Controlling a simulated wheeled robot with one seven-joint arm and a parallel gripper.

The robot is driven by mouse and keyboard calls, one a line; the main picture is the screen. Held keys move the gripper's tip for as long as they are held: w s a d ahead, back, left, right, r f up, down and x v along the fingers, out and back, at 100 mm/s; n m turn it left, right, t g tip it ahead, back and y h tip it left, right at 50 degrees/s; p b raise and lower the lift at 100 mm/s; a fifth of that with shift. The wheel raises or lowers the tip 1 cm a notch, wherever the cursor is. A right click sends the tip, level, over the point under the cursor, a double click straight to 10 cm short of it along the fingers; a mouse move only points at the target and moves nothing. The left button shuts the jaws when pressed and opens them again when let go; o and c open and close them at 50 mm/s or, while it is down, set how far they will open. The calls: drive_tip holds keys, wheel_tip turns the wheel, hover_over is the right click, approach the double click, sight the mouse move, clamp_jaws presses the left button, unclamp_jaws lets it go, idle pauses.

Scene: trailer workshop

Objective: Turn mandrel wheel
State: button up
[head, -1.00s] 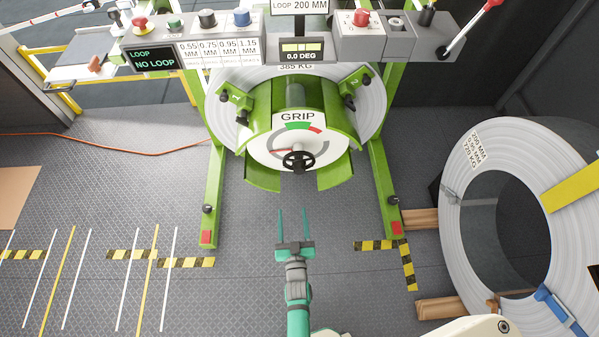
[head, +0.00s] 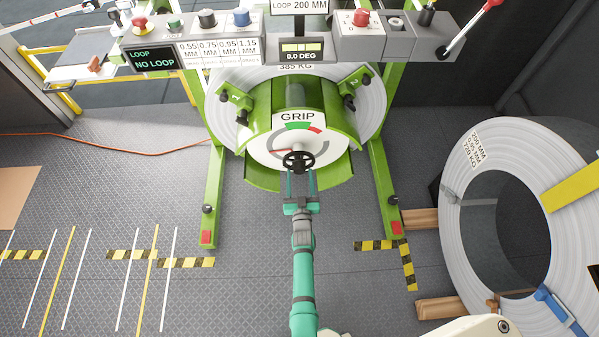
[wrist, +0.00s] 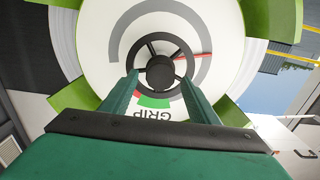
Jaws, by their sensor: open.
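The mandrel wheel is a small black spoked handwheel (head: 298,161) at the centre of the white GRIP dial (head: 270,150). The dial's thin red needle points left in the head view, away from the green and red zone at the top. My gripper (head: 301,175) is open, its two teal fingers pointing at the wheel. In the wrist view the handwheel (wrist: 160,69) shows between and beyond the fingertips (wrist: 160,83), and the picture is upside down. The fingertips are at or just short of the wheel's rim; I cannot tell whether they touch.
Green mandrel segments (head: 262,177) surround the dial, inside a steel coil (head: 218,112). Green frame legs (head: 213,195) stand on both sides. A control panel (head: 215,53) hangs above, with displays reading NO LOOP and 0.0 DEG. A large coil (head: 462,215) stands at right.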

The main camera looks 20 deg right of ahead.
drive_tip(key=shift+x, duration=1.1)
drive_tip(key=shift+c, duration=0.2)
drive_tip(key=c, duration=1)
drive_tip(key=shift+m, duration=0.4)
